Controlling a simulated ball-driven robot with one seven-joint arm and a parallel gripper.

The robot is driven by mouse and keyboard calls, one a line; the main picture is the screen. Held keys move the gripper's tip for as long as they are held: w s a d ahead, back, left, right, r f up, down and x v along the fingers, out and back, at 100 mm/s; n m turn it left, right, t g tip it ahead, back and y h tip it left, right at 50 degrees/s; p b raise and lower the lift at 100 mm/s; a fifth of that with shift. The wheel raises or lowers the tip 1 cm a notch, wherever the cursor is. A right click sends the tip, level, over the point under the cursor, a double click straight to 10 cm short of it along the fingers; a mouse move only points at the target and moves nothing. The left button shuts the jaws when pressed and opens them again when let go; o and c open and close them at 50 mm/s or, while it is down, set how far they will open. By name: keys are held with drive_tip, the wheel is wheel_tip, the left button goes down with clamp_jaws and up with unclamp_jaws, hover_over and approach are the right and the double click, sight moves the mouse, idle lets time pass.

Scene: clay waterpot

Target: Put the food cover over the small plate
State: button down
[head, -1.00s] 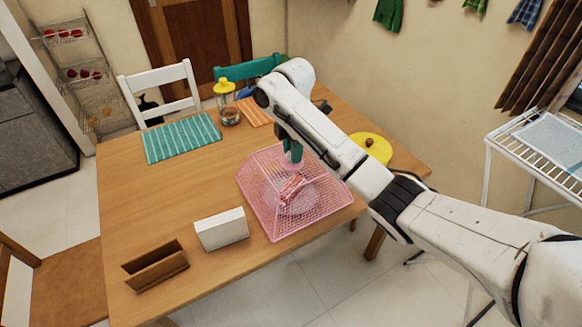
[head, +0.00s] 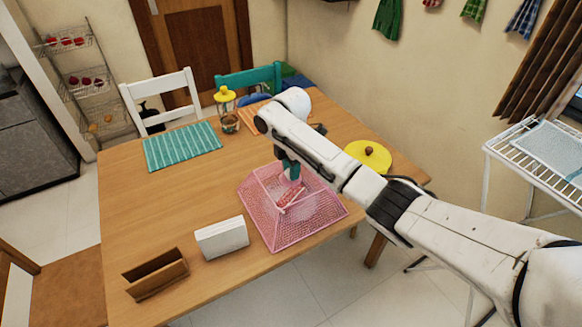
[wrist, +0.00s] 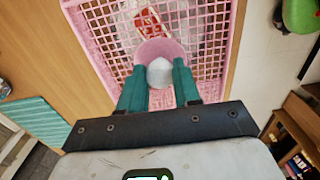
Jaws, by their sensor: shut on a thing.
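The pink mesh food cover (head: 265,215) is upright near the table's front right edge, its rim at or close to the tabletop. My gripper (head: 291,170) is above its top, with teal fingers shut on its pale knob (wrist: 160,73). Through the mesh in the head view I see a red, striped piece of food (head: 291,195). It also shows in the wrist view (wrist: 152,22). The small plate is mostly hidden by the mesh, with a pale patch beside the food in the wrist view. I cannot tell whether the rim touches the table.
A white box (head: 222,238) and a brown open holder (head: 157,276) stand left of the cover. A teal placemat (head: 182,147) and a yellow-topped jar (head: 228,112) are farther back. The table's middle left is clear.

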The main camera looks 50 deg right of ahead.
drive_tip(key=shift+f, duration=0.15)
drive_tip(key=c, duration=0.8)
unclamp_jaws()
wheel_tip(320, 180, up, 13)
drive_tip(key=p, duration=0.1)
drive_tip(key=s+a+f+m+t+y, duration=0.1)
drive_tip(key=s+a+f+m, duration=0.25)
drive_tip(key=a+f, duration=0.5)
drive_tip(key=s+a+f+m+t+y, duration=0.1)
drive_tip(key=s+a+f+m+y, duration=0.3)
drive_tip(key=a, duration=0.8)
drive_tip(key=s+a+f+m+h, duration=0.1)
drive_tip(key=s+f+m, duration=0.15)
drive_tip(key=s, duration=0.45)
drive_tip(key=s+a+f+m+h, duration=0.1)
drive_tip(key=s+f+h, duration=0.1)
drive_tip(key=s+f, duration=0.3)
drive_tip(key=s+d+m, duration=0.1)
drive_tip(key=s, duration=0.4)
drive_tip(key=s+d+r+m+h, duration=0.1)
drive_tip(key=s+d+m, duration=0.1)
drive_tip(key=s, duration=0.3)
drive_tip(key=s+d+m+g+h, duration=0.1)
drive_tip(key=s+d, duration=0.1)
drive_tip(key=s, duration=0.3)
drive_tip(key=shift+s+r, duration=0.15)
